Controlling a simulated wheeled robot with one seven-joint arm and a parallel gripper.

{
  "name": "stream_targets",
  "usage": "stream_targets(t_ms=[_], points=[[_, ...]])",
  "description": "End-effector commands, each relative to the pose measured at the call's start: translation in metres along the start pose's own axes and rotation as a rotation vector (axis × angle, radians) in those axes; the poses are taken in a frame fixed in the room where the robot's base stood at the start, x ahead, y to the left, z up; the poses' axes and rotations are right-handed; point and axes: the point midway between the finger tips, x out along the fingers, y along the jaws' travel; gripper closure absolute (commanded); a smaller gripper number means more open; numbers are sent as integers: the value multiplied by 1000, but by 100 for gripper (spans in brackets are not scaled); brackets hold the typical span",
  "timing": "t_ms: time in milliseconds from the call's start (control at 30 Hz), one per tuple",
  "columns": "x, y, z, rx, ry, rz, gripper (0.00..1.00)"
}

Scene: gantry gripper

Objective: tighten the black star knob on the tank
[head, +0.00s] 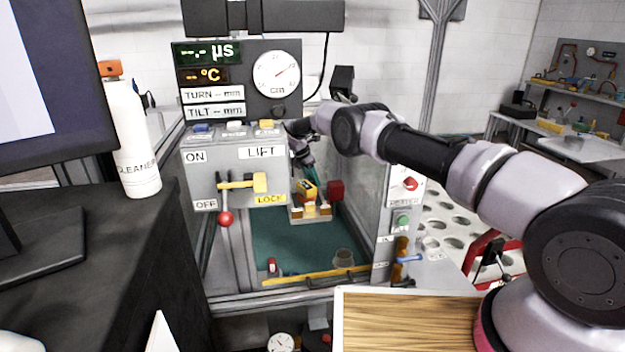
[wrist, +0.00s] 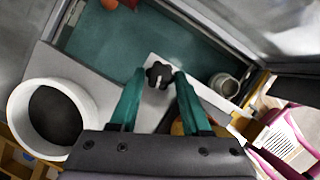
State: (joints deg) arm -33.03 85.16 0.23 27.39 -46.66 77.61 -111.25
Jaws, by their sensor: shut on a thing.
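The black star knob (wrist: 158,74) shows in the wrist view between the teal fingertips of my gripper (wrist: 160,78), which is shut on it. A pale plate lies beneath the knob. In the head view my gripper (head: 314,172) reaches down into the tank (head: 262,228), a box with a teal floor and clear side walls. The knob cannot be made out in the head view. A yellow block (head: 306,188) and a red block (head: 336,190) are close by the fingers.
A grey cup (wrist: 223,84) sits on the tank floor. A white ring (wrist: 24,108) with a dark middle is at left in the wrist view. A white cleaner bottle (head: 133,140) stands far left.

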Motion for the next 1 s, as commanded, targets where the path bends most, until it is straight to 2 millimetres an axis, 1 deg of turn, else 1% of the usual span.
stream_targets(t_ms=[33, 67, 100, 133, 433, 533, 833, 900, 1000], points=[[0, 0, -1, -1, 1, 1, 100], [-1, 0, -1, -1, 1, 1, 49], [0, 0, -1, -1, 1, 1, 34], [0, 0, -1, -1, 1, 1, 24], [-1, 0, 0, -1, 1, 1, 24], [-7, 0, 0, -1, 1, 1, 24], [-55, 0, -1, -1, 1, 2, 24], [-64, 1, -1, -1, 1, 2, 24], [-72, 0, -1, -1, 1, 1, 24]])
